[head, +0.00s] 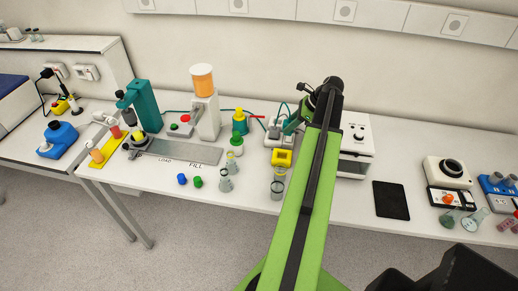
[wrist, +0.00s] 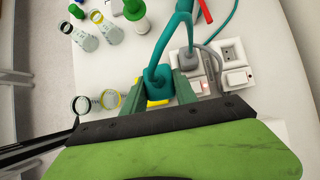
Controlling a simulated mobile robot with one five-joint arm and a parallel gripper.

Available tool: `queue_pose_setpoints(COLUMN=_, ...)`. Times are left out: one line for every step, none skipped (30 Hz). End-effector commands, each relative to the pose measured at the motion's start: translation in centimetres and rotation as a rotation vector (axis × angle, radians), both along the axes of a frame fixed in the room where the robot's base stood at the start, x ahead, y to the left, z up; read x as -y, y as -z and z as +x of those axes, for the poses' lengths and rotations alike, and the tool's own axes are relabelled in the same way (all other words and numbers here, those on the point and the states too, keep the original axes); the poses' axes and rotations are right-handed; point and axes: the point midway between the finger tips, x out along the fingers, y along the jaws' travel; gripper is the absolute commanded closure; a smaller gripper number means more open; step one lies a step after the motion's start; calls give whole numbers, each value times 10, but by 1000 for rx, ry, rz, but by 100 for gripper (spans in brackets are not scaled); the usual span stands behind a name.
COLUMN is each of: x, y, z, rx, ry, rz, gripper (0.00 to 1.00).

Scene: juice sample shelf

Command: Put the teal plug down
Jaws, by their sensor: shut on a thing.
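The teal plug (wrist: 158,78) is between the green fingers of my gripper (wrist: 161,86), with a thick teal cable rising from its top. My gripper is shut on it. A yellow block (wrist: 154,102) shows below and behind the plug; I cannot tell whether the plug touches it. In the head view my gripper (head: 292,124) is behind the yellow block (head: 282,157), at the left of my arm, which hides part of the area.
A white socket strip (wrist: 232,52) with a grey plug (wrist: 187,60) in it lies right of my gripper. Glass beakers (wrist: 84,106) stand at the left. A black pad (head: 391,200) lies right on the white bench, with bare bench around it.

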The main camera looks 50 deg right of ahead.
Motion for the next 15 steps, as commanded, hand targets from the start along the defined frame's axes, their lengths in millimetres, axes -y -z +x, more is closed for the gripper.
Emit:
queue_pose_setpoints(x=-1, y=0, z=2, rx=0, ry=-4, rz=0, gripper=100)
queue_pose_setpoints(x=-2, y=0, z=3, rx=0, ry=-5, rz=0, gripper=100)
queue_pose_setpoints(x=-3, y=0, z=4, rx=0, ry=-7, rz=0, gripper=100)
queue_pose_setpoints(x=-4, y=0, z=5, rx=0, ry=-9, rz=0, gripper=100)
queue_pose_setpoints(x=-5, y=0, z=5, rx=0, ry=-10, rz=0, gripper=100)
queue_pose_setpoints(x=-6, y=1, z=7, rx=0, ry=-12, rz=0, gripper=100)
queue_pose_setpoints(x=-7, y=2, z=8, rx=0, ry=-13, rz=0, gripper=100)
queue_pose_setpoints(x=-8, y=5, z=11, rx=0, ry=-14, rz=0, gripper=100)
queue_pose_setpoints(x=-12, y=10, z=16, rx=0, ry=-16, rz=0, gripper=100)
queue_pose_setpoints(x=-15, y=15, z=22, rx=0, ry=-17, rz=0, gripper=100)
queue_pose_setpoints(x=-18, y=20, z=28, rx=1, ry=-17, rz=-1, gripper=100)
queue_pose_setpoints(x=-23, y=28, z=37, rx=0, ry=-19, rz=-1, gripper=100)
queue_pose_setpoints(x=-28, y=33, z=44, rx=0, ry=-19, rz=0, gripper=100)
queue_pose_setpoints(x=-32, y=39, z=51, rx=0, ry=-19, rz=-1, gripper=100)
queue_pose_setpoints(x=-37, y=45, z=61, rx=0, ry=-19, rz=-1, gripper=100)
